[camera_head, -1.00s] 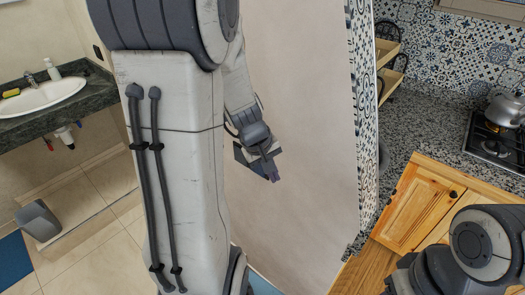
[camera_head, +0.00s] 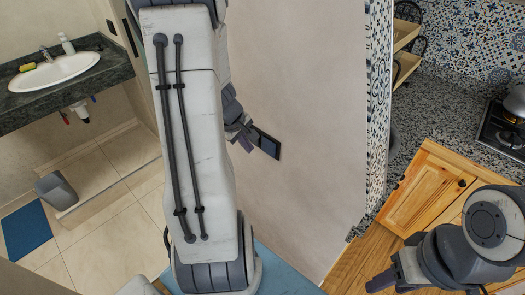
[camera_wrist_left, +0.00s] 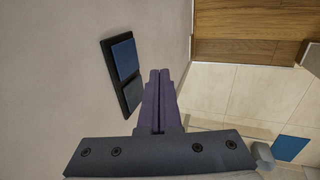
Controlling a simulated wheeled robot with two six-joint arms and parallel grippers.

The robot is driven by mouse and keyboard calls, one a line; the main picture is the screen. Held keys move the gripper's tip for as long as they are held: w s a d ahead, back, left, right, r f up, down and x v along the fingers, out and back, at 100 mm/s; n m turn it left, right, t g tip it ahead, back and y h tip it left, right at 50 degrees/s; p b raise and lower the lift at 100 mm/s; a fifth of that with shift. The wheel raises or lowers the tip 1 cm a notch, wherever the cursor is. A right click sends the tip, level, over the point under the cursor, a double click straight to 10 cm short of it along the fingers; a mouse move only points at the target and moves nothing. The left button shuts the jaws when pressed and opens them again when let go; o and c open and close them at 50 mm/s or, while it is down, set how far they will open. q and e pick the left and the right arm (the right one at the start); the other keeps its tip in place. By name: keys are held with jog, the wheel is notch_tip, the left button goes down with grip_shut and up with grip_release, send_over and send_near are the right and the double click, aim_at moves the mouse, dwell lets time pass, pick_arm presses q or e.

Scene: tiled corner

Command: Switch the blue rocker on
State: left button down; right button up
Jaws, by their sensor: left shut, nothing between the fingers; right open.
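A dark switch plate (camera_wrist_left: 106,62) is on the pale wall, left of my left fingers in the wrist view. It holds two rockers: a blue rocker (camera_wrist_left: 124,59) at the upper end and a duller grey-blue rocker (camera_wrist_left: 132,94) below it. Which way each rocker is tilted I cannot tell. In the head view the plate (camera_head: 267,144) is small and its rockers are not distinct. My left gripper (camera_head: 243,136) is just left of it; its purple fingers (camera_wrist_left: 159,73) are shut, empty and apart from the plate. My right gripper (camera_head: 377,284) is open at the lower right.
The wall panel (camera_head: 310,190) ends at a patterned tile edge on the right. Beyond it are a wooden cabinet (camera_head: 425,200) and a stove (camera_head: 505,130). A sink (camera_head: 55,70) and a small grey bin (camera_head: 56,188) stand at the left. The tiled floor between is clear.

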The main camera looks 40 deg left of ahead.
aim_at(263, 150)
pick_arm(q)
jog(key=w+f, duration=0.6)
jog(key=shift+w+d+f, duration=0.15)
jog(key=shift+d+f, duration=0.1)
jog(key=shift+f, duration=0.05)
